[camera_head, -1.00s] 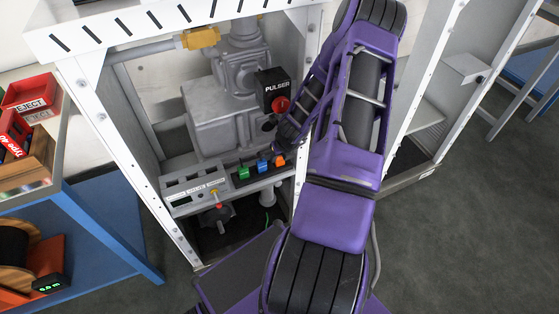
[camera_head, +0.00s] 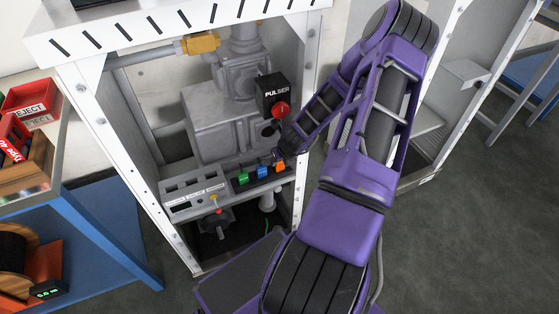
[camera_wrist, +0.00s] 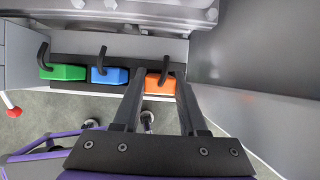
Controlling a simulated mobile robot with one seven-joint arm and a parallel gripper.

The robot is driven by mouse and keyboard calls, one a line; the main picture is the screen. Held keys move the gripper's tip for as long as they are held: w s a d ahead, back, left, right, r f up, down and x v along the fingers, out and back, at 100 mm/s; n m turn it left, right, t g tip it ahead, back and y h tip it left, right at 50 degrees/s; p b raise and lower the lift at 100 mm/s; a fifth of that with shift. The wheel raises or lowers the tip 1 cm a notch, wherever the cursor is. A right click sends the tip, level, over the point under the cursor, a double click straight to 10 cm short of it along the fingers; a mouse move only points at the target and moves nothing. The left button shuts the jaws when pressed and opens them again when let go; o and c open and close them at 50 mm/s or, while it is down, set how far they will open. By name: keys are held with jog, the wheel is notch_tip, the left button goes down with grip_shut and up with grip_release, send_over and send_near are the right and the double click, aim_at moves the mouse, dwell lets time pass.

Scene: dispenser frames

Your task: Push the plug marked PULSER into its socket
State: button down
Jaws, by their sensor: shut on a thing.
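Green (camera_head: 243,178), blue (camera_head: 262,172) and orange (camera_head: 280,166) plugs stand in a row on a dark strip inside the cabinet. They also show in the wrist view as green (camera_wrist: 64,73), blue (camera_wrist: 110,76) and orange (camera_wrist: 159,84) blocks with black cables. I read no marking on any plug. The word PULSER stands on a black box (camera_head: 270,93) with a red knob, above the strip. My gripper (camera_wrist: 159,76) has its two fingers either side of the orange plug, shut on it. In the head view its tips (camera_head: 278,157) are small and partly hidden. How deep the plug sits cannot be told.
A grey panel (camera_head: 192,191) with a small display lies left of the plugs. The cabinet's white right post (camera_head: 308,110) stands close to my forearm. Grey machinery (camera_head: 215,130) fills the space behind. A blue-legged bench (camera_head: 110,240) with red bins is at left.

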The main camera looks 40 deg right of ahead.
jog(key=shift+s, duration=0.1)
jog(key=shift+s+a+t+h, duration=0.1)
jog(key=shift+s+t+h, duration=0.3)
jog(key=shift+t, duration=0.9)
notch_tip(320, 180, up, 6)
jog(key=s+p, duration=0.2)
jog(key=s+a+r+g+p, duration=0.1)
jog(key=s+p, duration=0.3)
jog(key=s, duration=0.6)
jog(key=s+a+g+y+p, duration=0.1)
jog(key=s+a+g+p, duration=0.1)
jog(key=s, duration=0.8)
jog(key=shift+a+r+g+p, duration=0.35)
jog(key=shift+a+p, duration=0.55)
jog(key=shift+a, duration=0.25)
jog(key=shift+s, duration=0.15)
